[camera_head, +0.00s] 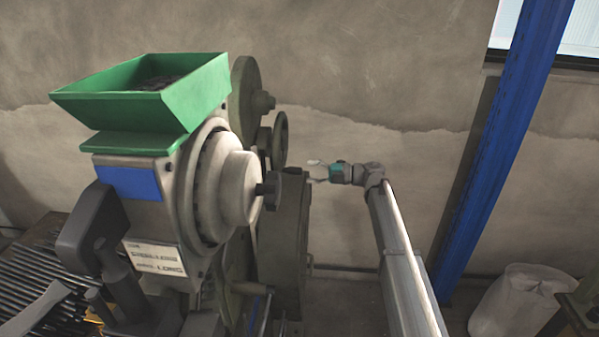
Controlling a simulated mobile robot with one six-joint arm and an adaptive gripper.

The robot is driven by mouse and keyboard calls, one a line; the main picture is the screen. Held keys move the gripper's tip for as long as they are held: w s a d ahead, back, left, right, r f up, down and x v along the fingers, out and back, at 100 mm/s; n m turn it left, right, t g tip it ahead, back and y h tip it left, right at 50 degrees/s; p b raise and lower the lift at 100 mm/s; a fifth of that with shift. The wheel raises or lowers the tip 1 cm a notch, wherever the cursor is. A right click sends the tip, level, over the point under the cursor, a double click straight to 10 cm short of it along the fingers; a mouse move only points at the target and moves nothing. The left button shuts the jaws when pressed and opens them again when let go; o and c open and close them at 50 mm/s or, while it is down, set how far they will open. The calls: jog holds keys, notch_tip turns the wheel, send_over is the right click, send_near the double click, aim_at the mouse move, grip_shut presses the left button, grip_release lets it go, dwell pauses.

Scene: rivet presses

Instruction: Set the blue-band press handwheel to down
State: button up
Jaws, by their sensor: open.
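The press (150,220) with a blue band (128,183) stands at the left under a green hopper. A dark green wheel with a rim (281,140), which looks like the handwheel, is on its right side toward the back. A dark lobed knob (270,190) sits nearer, at the end of a pale round housing. I cannot tell the handwheel's setting. My gripper (314,172) is open and empty, its fingers pointing left. In the picture it is just right of the wheel and knob, close to a large dark flywheel; the depth gap is unclear.
The green hopper (145,95) tops the press. A large dark flywheel (288,245) stands below the wheel. A blue post (500,150) rises at the right, with a white sack (517,300) near its foot. Bare wall lies behind my arm.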

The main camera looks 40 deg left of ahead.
jog(key=shift+v, duration=2.55)
jog(key=shift+s, duration=0.1)
jog(key=c, duration=0.4)
jog(key=shift+s+d+r+m+t+p, duration=0.1)
jog(key=shift+s+r+m+t+p, duration=0.35)
jog(key=shift+s+p, duration=0.2)
jog(key=c, duration=0.4)
jog(key=s+r+m+t+p, duration=0.1)
jog(key=p, duration=0.1)
jog(key=s+d+r+m+t+p, duration=0.1)
jog(key=s+m+t+p, duration=0.1)
jog(key=s+d+m+t+p, duration=0.1)
jog(key=s+m+t+p, duration=0.1)
jog(key=p, duration=0.1)
jog(key=shift+s+r, duration=0.25)
jog(key=shift+r, duration=0.15)
grip_shut()
jog(key=s+d+r+m+t+p, duration=0.3)
jog(key=d+r+m+t+p, duration=0.1)
jog(key=m+t+p, duration=0.1)
jog(key=shift+s+d+t+h+p, duration=0.15)
jog(key=shift+s+t+h+p, duration=0.3)
jog(key=shift+p, duration=0.15)
jog(key=shift+w, duration=0.1)
